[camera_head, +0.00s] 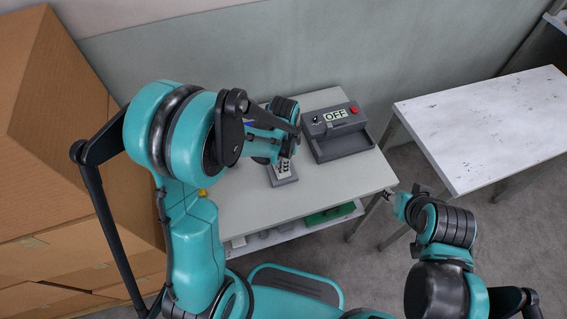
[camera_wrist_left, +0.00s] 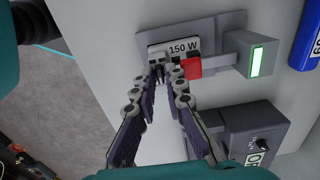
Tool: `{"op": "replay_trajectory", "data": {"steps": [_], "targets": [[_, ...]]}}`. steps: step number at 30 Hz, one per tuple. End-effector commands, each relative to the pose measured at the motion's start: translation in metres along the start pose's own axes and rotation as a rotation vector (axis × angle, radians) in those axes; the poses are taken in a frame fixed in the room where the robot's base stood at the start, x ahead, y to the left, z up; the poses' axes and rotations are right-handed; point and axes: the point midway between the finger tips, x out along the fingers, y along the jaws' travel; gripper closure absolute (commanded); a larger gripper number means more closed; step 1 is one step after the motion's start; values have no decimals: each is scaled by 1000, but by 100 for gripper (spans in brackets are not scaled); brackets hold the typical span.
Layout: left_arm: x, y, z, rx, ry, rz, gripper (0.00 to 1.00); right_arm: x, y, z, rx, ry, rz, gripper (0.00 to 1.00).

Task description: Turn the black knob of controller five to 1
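A dark controller box (camera_head: 345,143) sits at the back right of the table, its display reading OFF, with a red button. It shows partly in the left wrist view (camera_wrist_left: 232,128), with a small black knob (camera_wrist_left: 263,143) beside its display. No number five is readable on it. My left gripper (camera_wrist_left: 168,72) points at a grey unit (camera_wrist_left: 215,42) labelled 150 W, to one side of the controller. Its fingertips are close together at the unit's small parts; whether they hold anything is unclear. My right gripper (camera_head: 391,193) is off the table's right edge, too small to judge.
A red part (camera_wrist_left: 190,67) and a lit green indicator (camera_wrist_left: 257,60) are by the 150 W unit. A blue object (camera_wrist_left: 308,38) lies at the edge. The table (camera_head: 330,196) has bare room in front; a white table (camera_head: 490,125) stands right, cardboard boxes (camera_head: 60,150) left.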

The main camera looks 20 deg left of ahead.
Motion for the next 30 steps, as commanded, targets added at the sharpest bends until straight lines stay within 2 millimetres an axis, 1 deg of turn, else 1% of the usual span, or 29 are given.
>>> {"op": "replay_trajectory", "data": {"steps": [8, 11, 14, 21, 24, 27, 30], "targets": [[0, 0, 0, 0, 0, 0, 84, 0, 0, 0, 0, 0, 0, 60], [-5, 0, 0, 0, 0, 0, 84, 0, 0, 0, 0, 0, 0, 60], [-19, 0, 0, 0, 0, 0, 84, 0, 0, 0, 0, 0, 0, 60], [-72, 0, 0, 0, 0, 0, 84, 0, 0, 0, 0, 0, 0, 60], [-91, 0, 0, 0, 0, 0, 84, 0, 0, 0, 0, 0, 0, 60], [-106, 0, 0, 0, 0, 0, 84, 0, 0, 0, 0, 0, 0, 60], [-115, 0, 0, 0, 0, 0, 84, 0, 0, 0, 0, 0, 0, 60]]}}
